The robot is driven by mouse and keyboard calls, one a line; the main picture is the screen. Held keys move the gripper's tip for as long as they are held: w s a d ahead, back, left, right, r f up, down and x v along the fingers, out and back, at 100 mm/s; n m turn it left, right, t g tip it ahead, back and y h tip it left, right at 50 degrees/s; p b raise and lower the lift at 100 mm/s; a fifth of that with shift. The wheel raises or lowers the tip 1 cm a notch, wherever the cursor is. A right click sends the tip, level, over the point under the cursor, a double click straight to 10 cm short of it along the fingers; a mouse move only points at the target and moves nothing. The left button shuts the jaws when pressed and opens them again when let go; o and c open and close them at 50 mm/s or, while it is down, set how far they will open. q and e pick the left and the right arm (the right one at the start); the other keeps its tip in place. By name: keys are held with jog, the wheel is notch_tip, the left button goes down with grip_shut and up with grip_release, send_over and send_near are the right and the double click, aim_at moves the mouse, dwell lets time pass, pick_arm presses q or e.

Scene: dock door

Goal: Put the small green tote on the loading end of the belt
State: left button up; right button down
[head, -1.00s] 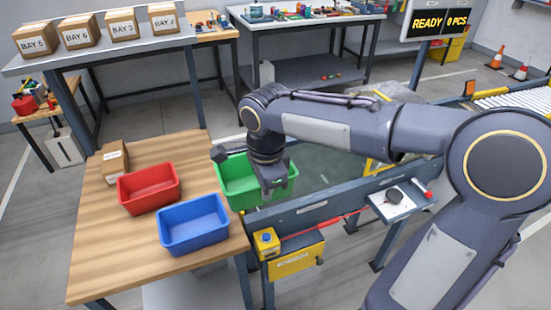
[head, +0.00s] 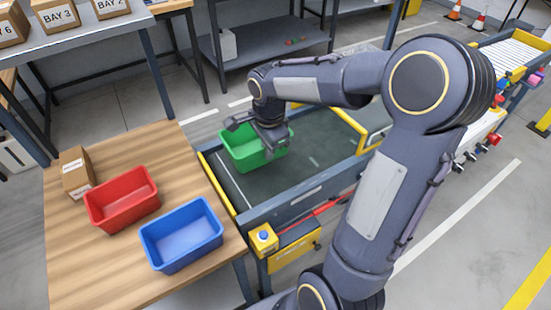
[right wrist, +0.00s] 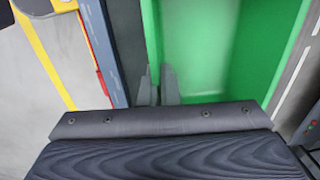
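The small green tote (head: 236,152) is over the dark belt (head: 300,172), at the belt's left end. Whether it touches the belt or hangs just above it, I cannot tell. My right gripper (head: 268,140) is at the tote's right side. In the right wrist view the two fingers (right wrist: 159,84) sit close together on either side of the green wall (right wrist: 148,35), pinching it. The tote looks empty and about level. The gripper covers part of its rim. My left gripper is in neither current view.
A wooden table (head: 200,295) holds a red tote (head: 122,200), a blue tote (head: 182,235) and a cardboard box (head: 77,172). A yellow control box (head: 264,238) is on the conveyor's near side. A shelf with labelled boxes (head: 55,15) stands behind.

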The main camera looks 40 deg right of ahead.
aim_at(276, 158)
jog(key=shift+w+d+f, duration=0.15)
jog(key=shift+d+f, duration=0.95)
jog(key=shift+f, duration=0.15)
jog(key=f, duration=0.4)
jog(key=shift+d, duration=0.35)
jog(key=c, duration=2.1)
grip_release()
jog(key=shift+f, duration=0.15)
jog(key=o, duration=0.4)
